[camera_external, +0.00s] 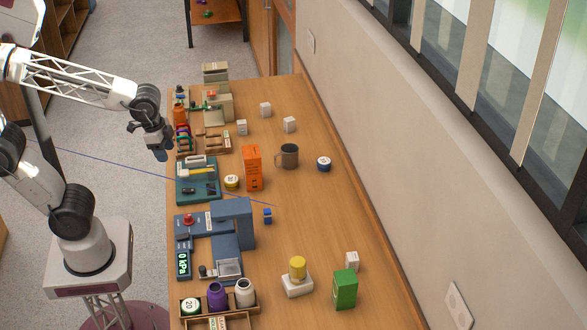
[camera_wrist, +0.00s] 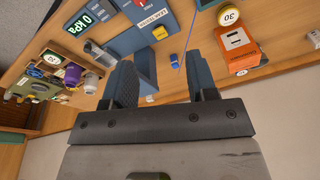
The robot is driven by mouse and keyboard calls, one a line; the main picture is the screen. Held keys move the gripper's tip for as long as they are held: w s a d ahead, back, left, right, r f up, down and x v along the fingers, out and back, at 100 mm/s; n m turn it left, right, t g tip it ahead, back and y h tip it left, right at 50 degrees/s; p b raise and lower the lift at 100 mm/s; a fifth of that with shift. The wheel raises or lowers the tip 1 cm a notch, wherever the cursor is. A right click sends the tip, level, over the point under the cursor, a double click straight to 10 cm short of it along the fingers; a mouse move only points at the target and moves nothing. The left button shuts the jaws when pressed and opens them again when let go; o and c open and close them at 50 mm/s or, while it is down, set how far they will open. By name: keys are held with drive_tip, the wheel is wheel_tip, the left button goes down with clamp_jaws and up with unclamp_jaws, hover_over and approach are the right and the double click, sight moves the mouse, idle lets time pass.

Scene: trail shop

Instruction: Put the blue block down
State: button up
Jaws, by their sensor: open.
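My gripper (camera_external: 161,152) is raised over the left edge of the counter, far to the upper left of the block. In the wrist view my gripper (camera_wrist: 165,82) has its two fingers spread apart with nothing held between them.
The counter right of the block is clear. A thin blue line crosses the scene.

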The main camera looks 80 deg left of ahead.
drive_tip(key=s+a+n, duration=0.1)
drive_tip(key=s+n, duration=0.2)
drive_tip(key=s, duration=0.5)
drive_tip(key=shift+f+n, duration=0.3)
drive_tip(key=shift+f, duration=0.05)
idle(0.8)
